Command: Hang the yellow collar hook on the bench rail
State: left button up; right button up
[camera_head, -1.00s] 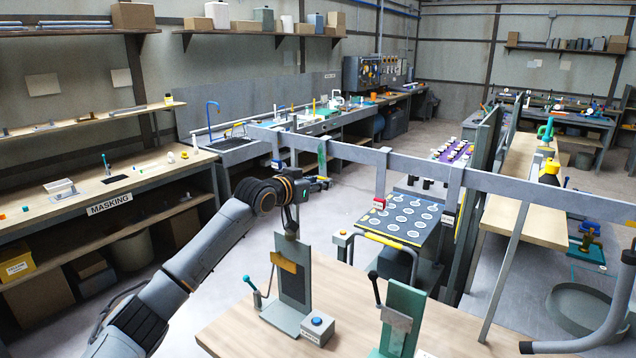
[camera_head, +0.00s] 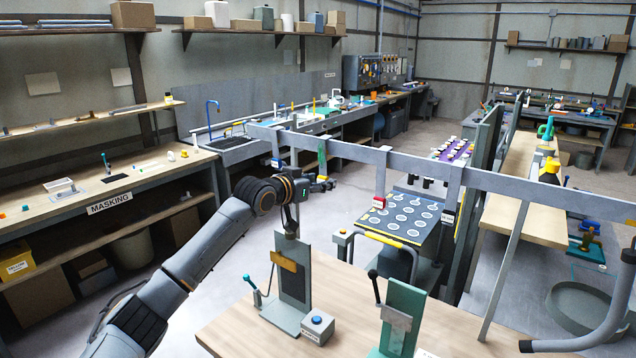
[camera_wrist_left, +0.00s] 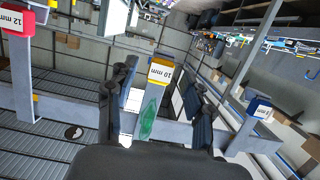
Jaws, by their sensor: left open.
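My left gripper (camera_head: 323,184) is open just below the grey bench rail (camera_head: 345,151). In the left wrist view its fingers (camera_wrist_left: 160,95) stand apart on either side of a post with a yellow 10 mm tag (camera_wrist_left: 163,71). A green piece (camera_wrist_left: 150,118) lies against the rail (camera_wrist_left: 75,109) at that post. The green piece also shows in the head view (camera_head: 322,151). I see nothing clearly held between the fingers. I cannot tell a separate yellow-collared hook apart from the tagged post and green piece. My right gripper is not in view.
A red 12 mm tag (camera_wrist_left: 17,20) and a blue tag (camera_wrist_left: 260,107) mark neighbouring posts. Below the rail, a wooden bench (camera_head: 350,290) holds upright fixtures with levers and a blue-button box (camera_head: 318,324). A bent grey tube (camera_head: 612,300) stands at the right.

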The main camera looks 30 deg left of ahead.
pick_arm(q)
jog(key=v, duration=0.8)
jog(key=shift+b, duration=0.3)
jog(key=shift+f, duration=0.1)
dwell(0.8)
